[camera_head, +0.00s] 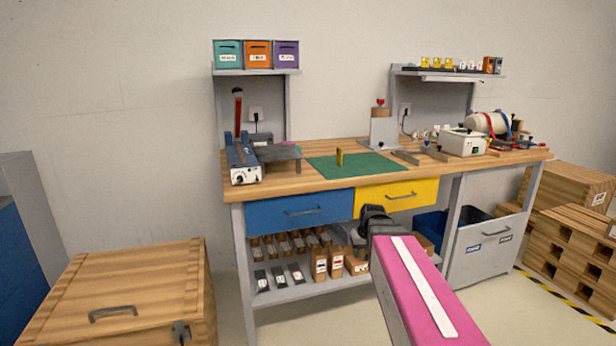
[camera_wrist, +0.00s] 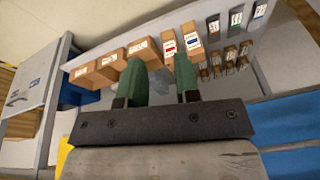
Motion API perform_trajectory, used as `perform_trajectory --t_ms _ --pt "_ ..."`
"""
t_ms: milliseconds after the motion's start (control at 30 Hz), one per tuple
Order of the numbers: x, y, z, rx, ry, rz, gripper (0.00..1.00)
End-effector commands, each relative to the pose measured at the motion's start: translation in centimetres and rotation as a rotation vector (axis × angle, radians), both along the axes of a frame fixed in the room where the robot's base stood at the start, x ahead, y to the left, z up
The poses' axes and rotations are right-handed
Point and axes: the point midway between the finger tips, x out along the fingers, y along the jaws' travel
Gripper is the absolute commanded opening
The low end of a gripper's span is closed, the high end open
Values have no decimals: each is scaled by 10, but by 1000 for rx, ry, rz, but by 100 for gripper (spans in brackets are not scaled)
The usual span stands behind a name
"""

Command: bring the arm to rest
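My gripper (camera_head: 372,216) is dark and shows at the end of my pink arm in the head view. It is in front of the workbench, near the yellow drawer (camera_head: 396,197). In the wrist view its two green fingers (camera_wrist: 163,78) stand apart with a gap between them. Nothing shows between the fingers, so the gripper is open and empty. Part of the bench's lower shelf is hidden behind my arm and gripper in the head view.
The workbench (camera_head: 290,187) has a blue drawer (camera_head: 300,210) and a lower shelf (camera_head: 290,292) of small boxes, also behind the fingers in the wrist view. A wooden crate (camera_head: 120,290) stands left, grey bin (camera_head: 487,250) and pallets right. Bare floor shows between.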

Motion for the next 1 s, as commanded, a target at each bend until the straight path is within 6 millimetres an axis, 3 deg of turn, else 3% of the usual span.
perform_trajectory --t_ms 33,200,433,600,1000 --pt "-19 1 -18 -7 33 -9 30" --pt "-67 3 -65 -34 126 -42 30" --pt "-116 3 -105 -65 216 -75 30" --pt "-129 3 -115 -76 241 -84 30" --pt "-129 3 -116 -77 242 -83 30"
